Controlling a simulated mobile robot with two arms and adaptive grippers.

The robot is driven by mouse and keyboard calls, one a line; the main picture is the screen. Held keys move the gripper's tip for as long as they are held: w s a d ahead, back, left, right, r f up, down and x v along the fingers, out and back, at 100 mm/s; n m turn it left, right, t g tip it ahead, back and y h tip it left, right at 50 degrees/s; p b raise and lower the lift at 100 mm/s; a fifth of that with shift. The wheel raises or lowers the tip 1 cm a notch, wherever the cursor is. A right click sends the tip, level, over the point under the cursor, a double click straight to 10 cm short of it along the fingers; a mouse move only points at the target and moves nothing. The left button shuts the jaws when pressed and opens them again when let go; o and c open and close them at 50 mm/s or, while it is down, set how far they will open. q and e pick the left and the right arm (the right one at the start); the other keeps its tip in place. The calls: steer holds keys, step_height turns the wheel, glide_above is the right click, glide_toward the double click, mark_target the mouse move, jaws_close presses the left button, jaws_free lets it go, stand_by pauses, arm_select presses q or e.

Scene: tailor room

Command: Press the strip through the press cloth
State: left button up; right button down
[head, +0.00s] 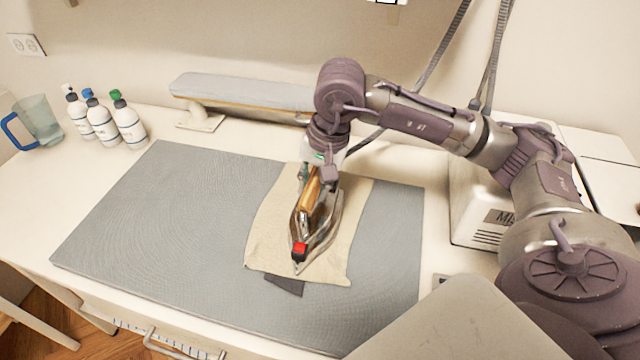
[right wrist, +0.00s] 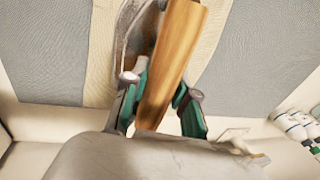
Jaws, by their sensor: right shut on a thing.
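A beige press cloth (head: 268,232) lies on the grey pressing mat (head: 160,230). A dark strip (head: 285,284) pokes out from under the cloth's near edge; the rest of it is hidden beneath. An iron (head: 322,232) with a wooden handle and a red front piece is over the cloth, its tip pointing toward the near edge. Whether its sole touches the cloth is hard to tell. My right gripper (head: 314,175) is shut on the iron's wooden handle; in the right wrist view the green-padded fingers (right wrist: 160,105) sit on both sides of the handle (right wrist: 172,65). My left gripper is not in view.
A sleeve board (head: 240,92) stands behind the mat. Several bottles (head: 128,122) and a blue-handled jug (head: 38,122) are at the back left. A white machine (head: 480,205) stands right of the mat. The mat's left part is clear.

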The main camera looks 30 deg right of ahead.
steer(key=shift+w+a+r, duration=0.1)
steer(key=shift+w+a, duration=0.75)
steer(key=shift+w, duration=0.15)
steer(key=shift+w+d, duration=0.15)
steer(key=shift+w+d+b, duration=0.55)
steer(key=shift+d, duration=0.1)
steer(key=shift+d, duration=0.1)
steer(key=shift+s+d+b, duration=1.05)
steer(key=shift+s+d, duration=0.45)
steer(key=shift+s, duration=0.3)
steer(key=shift+r, duration=0.1)
step_height(320, 180, up, 7)
steer(key=p, duration=0.4)
stand_by(0.6)
